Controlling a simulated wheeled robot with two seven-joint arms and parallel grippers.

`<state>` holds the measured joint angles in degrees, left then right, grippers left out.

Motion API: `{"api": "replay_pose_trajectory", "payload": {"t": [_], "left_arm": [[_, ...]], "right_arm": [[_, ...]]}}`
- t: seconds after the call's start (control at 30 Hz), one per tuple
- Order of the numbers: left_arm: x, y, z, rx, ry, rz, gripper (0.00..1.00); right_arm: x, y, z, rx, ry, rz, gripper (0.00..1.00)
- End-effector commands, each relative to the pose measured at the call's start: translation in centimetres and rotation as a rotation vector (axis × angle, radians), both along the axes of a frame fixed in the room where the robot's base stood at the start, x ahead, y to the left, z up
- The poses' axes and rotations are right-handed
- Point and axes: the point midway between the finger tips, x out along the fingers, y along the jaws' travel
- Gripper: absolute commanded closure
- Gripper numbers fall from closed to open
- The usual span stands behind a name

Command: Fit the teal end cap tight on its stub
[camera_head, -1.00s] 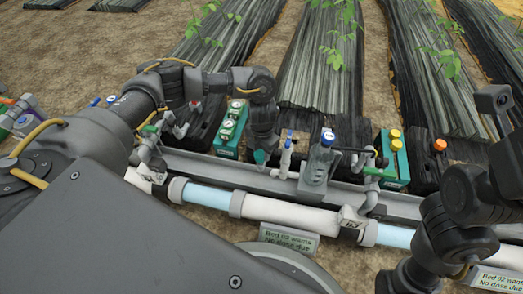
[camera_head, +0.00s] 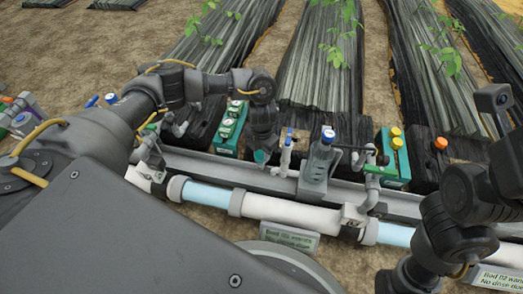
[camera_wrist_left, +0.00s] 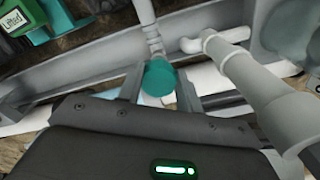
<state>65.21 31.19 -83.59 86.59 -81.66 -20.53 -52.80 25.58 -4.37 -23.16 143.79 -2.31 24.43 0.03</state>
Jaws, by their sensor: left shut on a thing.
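The teal end cap (camera_head: 262,156) is between the fingers of my left gripper (camera_head: 263,151), low at the skid's grey channel. In the left wrist view the round teal cap (camera_wrist_left: 159,80) sits between the two fingers (camera_wrist_left: 159,88), which are shut on it. A narrow pale grey stub (camera_wrist_left: 153,38) runs down to the cap's far side, and the two look in line and meeting. How far the cap is seated on the stub is hidden. My right arm is at the right of the head view, with its jaws not visible.
A white-and-blue valve (camera_head: 287,148) and a grey bottle (camera_head: 319,160) stand just right of my left gripper. A green box (camera_head: 230,127) is left of it. A white and pale blue pipe (camera_head: 285,211) runs in front. A thick grey pipe (camera_wrist_left: 250,80) is close in the wrist view.

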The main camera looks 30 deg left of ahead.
Motion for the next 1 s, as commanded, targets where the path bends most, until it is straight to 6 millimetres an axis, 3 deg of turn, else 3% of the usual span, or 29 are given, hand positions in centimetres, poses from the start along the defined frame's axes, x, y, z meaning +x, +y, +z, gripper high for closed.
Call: {"api": "replay_pose_trajectory", "payload": {"t": [0.97, 1.0], "left_arm": [[0.00, 0.00, -0.80, 0.000, 0.000, 0.000, 0.86], [0.01, 0.00, -0.79, 0.000, 0.000, 0.000, 0.61]], "right_arm": [[0.03, 0.01, -0.34, -0.002, 0.001, -0.001, 0.37], [0.03, 0.01, -0.34, -0.002, 0.001, -0.001, 0.37]]}}
